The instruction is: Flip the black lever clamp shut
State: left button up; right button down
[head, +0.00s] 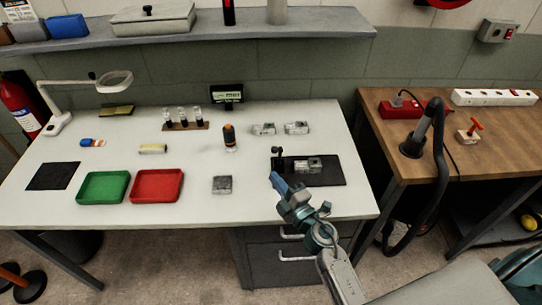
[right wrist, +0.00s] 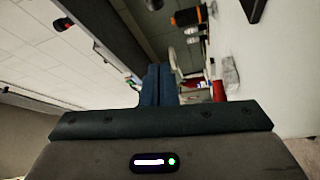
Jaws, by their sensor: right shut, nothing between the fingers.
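The black lever clamp (head: 277,160) stands at the left end of a dark mat (head: 325,177) on the white table, with its black lever sticking up. A grey metal block (head: 308,166) lies beside it on the mat. My right gripper (head: 275,180) is shut and empty, its blue fingers just in front of the clamp in the head view. I cannot tell whether they touch it. In the right wrist view the fingers (right wrist: 160,84) are closed together. I cannot make out the clamp for certain there. My left gripper is not in view.
Two grey metal parts (head: 264,129) (head: 296,128) lie behind the mat. An orange and black tool (head: 230,137) stands to the left. A grey block (head: 222,185), a red tray (head: 157,186) and a green tray (head: 103,187) lie at the front left.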

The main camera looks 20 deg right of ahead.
jog(key=shift+w, duration=0.1)
jog(key=p+x, duration=0.2)
jog(key=x, duration=0.8)
jog(key=d, duration=0.2)
jog(key=d+f+b, duration=0.1)
jog(key=d, duration=0.1)
